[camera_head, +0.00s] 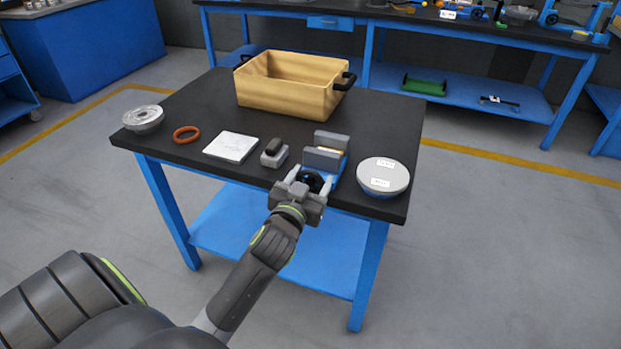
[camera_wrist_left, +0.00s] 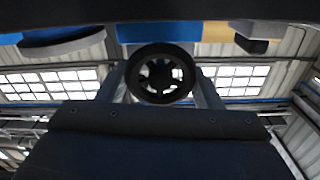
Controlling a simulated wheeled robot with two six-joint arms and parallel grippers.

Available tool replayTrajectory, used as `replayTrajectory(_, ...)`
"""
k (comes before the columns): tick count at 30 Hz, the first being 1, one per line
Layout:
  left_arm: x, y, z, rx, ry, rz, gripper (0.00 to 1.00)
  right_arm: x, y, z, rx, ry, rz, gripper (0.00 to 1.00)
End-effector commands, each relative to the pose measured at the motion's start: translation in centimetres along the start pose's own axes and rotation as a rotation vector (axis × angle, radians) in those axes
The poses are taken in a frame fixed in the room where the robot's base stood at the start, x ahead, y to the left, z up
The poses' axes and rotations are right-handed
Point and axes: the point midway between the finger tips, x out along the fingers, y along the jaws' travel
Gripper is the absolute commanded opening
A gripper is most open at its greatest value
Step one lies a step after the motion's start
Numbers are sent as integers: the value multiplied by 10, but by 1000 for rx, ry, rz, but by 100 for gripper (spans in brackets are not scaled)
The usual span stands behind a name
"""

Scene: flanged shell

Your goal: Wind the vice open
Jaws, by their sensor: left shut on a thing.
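The vice (camera_head: 324,155), with grey jaws on a blue body, stands at the front edge of the black-topped table. Its dark handwheel (camera_head: 312,181) faces me. My left gripper (camera_head: 310,184) is shut on the handwheel, with one finger on each side of the rim. In the left wrist view the round black handwheel (camera_wrist_left: 160,74) with spokes sits between the two fingers. My right gripper is not in view.
Right of the vice lies a round grey lidded part (camera_head: 384,176) with white labels. Left are a small grey block with a dark top (camera_head: 273,152), a white square pad (camera_head: 232,146), an orange ring (camera_head: 186,134) and a metal flanged shell (camera_head: 143,119). A tan bin (camera_head: 288,98) stands behind.

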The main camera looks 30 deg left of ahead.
Motion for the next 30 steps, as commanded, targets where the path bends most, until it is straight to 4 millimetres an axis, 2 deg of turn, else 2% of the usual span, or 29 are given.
replayTrajectory(8, 0, 0, -2, 165, -4, 0, 37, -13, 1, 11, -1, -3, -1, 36)
replayTrajectory(11, 0, 1, -3, 254, -4, 0, 37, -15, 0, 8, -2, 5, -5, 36)
replayTrajectory(30, 0, 4, 2, 843, -4, 1, 37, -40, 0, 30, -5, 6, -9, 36)
